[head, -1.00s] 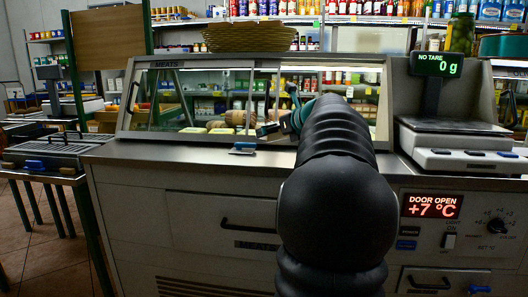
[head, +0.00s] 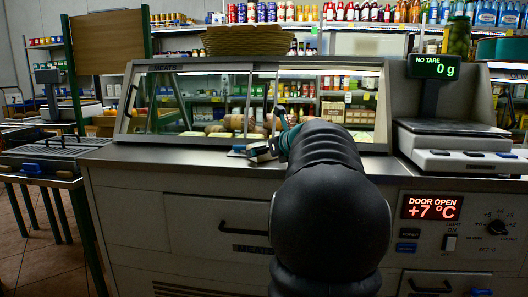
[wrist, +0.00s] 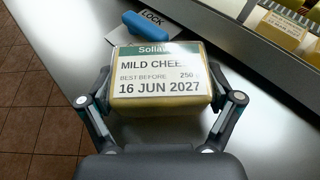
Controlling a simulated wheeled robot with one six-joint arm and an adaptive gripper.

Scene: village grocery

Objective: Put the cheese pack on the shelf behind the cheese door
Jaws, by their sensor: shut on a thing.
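My gripper (wrist: 160,84) is shut on the cheese pack (wrist: 158,88), a yellow block with a white and green label reading mild cheese, 16 JUN 2027. In the wrist view the pack is over the steel counter top (wrist: 62,88). In the head view my gripper (head: 264,150) is at the front of the glass case, over the counter; the pack cannot be made out clearly there. The case (head: 160,112) has a MEATS label at its upper left. I cannot read a cheese door label. Pale packs (wrist: 278,30) lie inside the case in the wrist view.
A blue-handled LOCK tool (wrist: 147,25) lies on the counter just beyond the pack. A dark door track (wrist: 255,65) edges the case. A red display (head: 432,206) reads DOOR OPEN, +7 °C. A scale (head: 452,135) stands at the right. My arm hides part of the case.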

